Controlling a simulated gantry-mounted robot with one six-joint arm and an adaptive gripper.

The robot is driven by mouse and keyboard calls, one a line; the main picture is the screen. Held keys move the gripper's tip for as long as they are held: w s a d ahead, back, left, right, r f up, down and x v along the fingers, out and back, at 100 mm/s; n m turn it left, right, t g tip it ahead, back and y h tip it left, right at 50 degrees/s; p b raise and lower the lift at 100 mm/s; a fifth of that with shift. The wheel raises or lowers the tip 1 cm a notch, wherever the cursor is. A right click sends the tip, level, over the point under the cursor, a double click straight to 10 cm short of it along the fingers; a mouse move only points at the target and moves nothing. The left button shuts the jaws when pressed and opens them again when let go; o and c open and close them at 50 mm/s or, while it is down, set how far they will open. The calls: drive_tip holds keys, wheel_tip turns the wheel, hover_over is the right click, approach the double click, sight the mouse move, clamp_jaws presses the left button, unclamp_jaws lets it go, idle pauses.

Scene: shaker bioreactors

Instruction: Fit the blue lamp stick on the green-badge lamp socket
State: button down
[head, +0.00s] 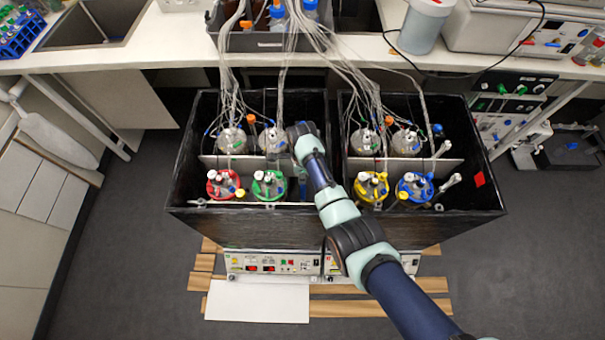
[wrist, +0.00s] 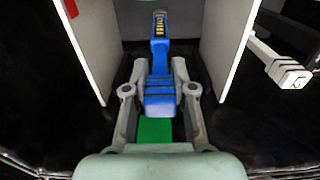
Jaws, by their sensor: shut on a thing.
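The blue lamp stick (wrist: 160,95) is in the wrist view, with a blue body and a narrower end with yellow segments pointing to the top of the picture. My gripper (wrist: 160,70) is shut on it, one finger on each side. A green badge (wrist: 155,130) shows just below the stick, between the finger bases. The socket itself cannot be made out, and I cannot tell whether the stick touches it. In the head view my arm reaches into the left black box, beside the green-capped vessel (head: 268,185); my gripper is mostly hidden there.
Pale panels (wrist: 233,45) stand left and right of my gripper. A white stick-like fixture (wrist: 285,70) is at the right of the wrist view. The black box (head: 190,130) holds several vessels with tubes. A red-capped vessel (head: 222,184) is left of the green-capped one.

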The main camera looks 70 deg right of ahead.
drive_tip(key=shift+f+b, duration=1)
drive_tip(key=shift+f, duration=0.45)
idle(1.2)
drive_tip(key=c, duration=0.9)
unclamp_jaws()
wheel_tip(320, 180, up, 12)
drive_tip(key=shift+r, duration=0.1)
